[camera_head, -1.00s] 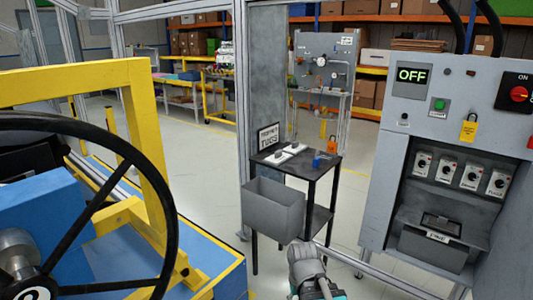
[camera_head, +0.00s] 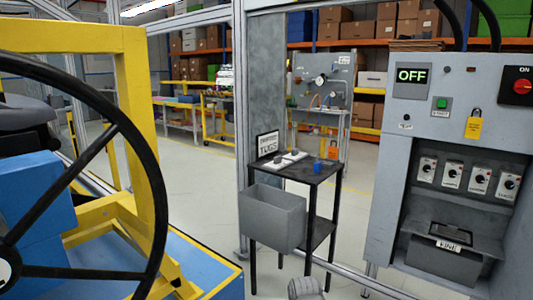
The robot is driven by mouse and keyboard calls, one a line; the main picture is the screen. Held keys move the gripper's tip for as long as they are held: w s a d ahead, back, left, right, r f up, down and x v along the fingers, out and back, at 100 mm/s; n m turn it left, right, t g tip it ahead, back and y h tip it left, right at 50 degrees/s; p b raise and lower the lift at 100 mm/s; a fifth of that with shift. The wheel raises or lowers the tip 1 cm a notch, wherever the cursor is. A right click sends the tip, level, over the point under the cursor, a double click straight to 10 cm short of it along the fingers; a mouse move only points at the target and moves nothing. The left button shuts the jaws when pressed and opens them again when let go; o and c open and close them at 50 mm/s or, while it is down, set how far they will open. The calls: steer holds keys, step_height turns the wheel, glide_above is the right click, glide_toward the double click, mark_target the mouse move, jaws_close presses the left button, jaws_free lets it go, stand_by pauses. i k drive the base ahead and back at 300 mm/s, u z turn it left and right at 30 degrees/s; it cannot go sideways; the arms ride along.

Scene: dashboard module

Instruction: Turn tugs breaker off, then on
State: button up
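The grey control cabinet (camera_head: 404,95) stands at the right, with a display (camera_head: 411,75) reading OFF. A row of several small breaker switches (camera_head: 480,182) with black knobs on white plates sits in its recess. Their labels are too small to read, so I cannot tell which is the tugs breaker or how each is set. Only a grey rounded part of my arm shows at the bottom edge; my gripper's fingers are out of the picture, well below the switches.
A red rotary switch (camera_head: 521,87) and a yellow padlock (camera_head: 473,126) are on the cabinet. A steering wheel (camera_head: 150,170) and yellow frame fill the left.

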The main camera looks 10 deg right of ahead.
mark_target(510, 185)
steer(key=z, duration=1.4)
